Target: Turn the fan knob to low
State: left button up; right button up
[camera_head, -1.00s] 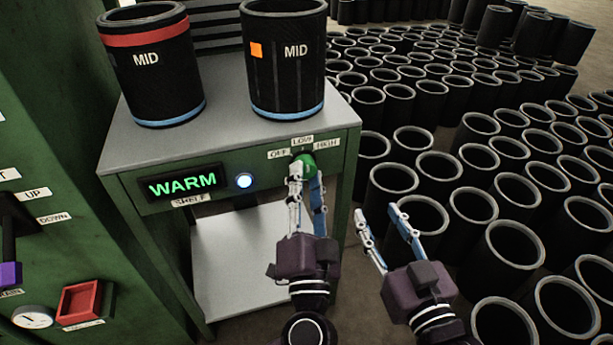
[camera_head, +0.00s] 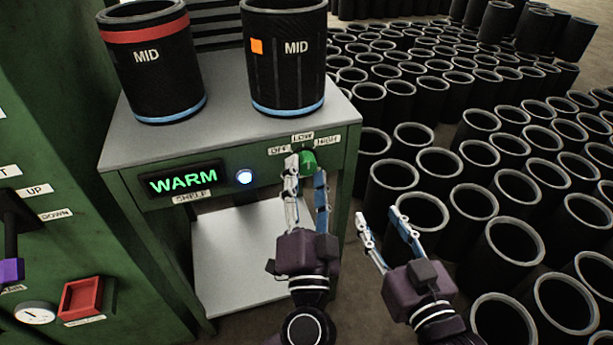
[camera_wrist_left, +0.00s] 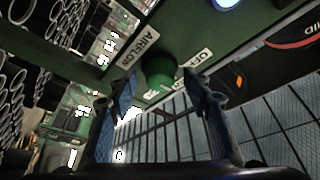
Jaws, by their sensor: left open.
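The green fan knob (camera_head: 305,160) is on the front panel of the grey-topped stand, below the labels OFF, LOW and HIGH (camera_head: 302,138). Its pointer looks turned roughly up toward LOW, but it is too small to be sure. My left gripper (camera_head: 306,172) is open just in front of the knob, one finger on each side and slightly below it. In the left wrist view the knob (camera_wrist_left: 160,68) shows ahead, between and beyond the spread fingertips, with a gap to each. My right gripper (camera_head: 379,214) is open and empty, right of the stand.
A lit green WARM display (camera_head: 184,181) and a white round light (camera_head: 244,177) are left of the knob. Two black sleeves marked MID (camera_head: 153,65) (camera_head: 285,75) stand on the stand's top (camera_head: 222,124). Several black sleeves crowd the floor at right. A green cabinet (camera_head: 60,130) stands left.

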pick_arm(q)
jog(key=shift+s, duration=0.1)
jog(key=v, duration=1.1)
jog(key=shift+s, duration=0.4)
jog(key=shift+f, duration=0.2)
